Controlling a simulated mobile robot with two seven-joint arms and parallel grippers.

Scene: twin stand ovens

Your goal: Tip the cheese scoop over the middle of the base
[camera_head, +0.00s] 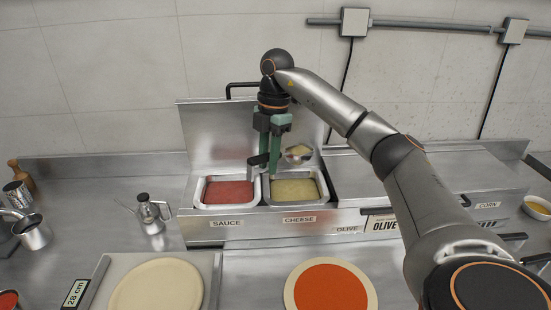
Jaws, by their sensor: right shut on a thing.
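My right gripper (267,168) points down over the cheese and sauce tubs, with its arm coming in from the right. It is shut on the cheese scoop (298,153), whose small bowl shows to the right of the fingers with pale cheese in it. The scoop is above the back of the cheese tub (296,190). A base with red sauce (330,290) lies at the front middle, and a plain base (157,287) lies to its left. My left gripper is out of view.
The sauce tub (228,192) stands left of the cheese tub. A raised metal lid (215,140) is behind them. An oil can (151,213) stands at the left. Closed lids are to the right, partly behind my arm.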

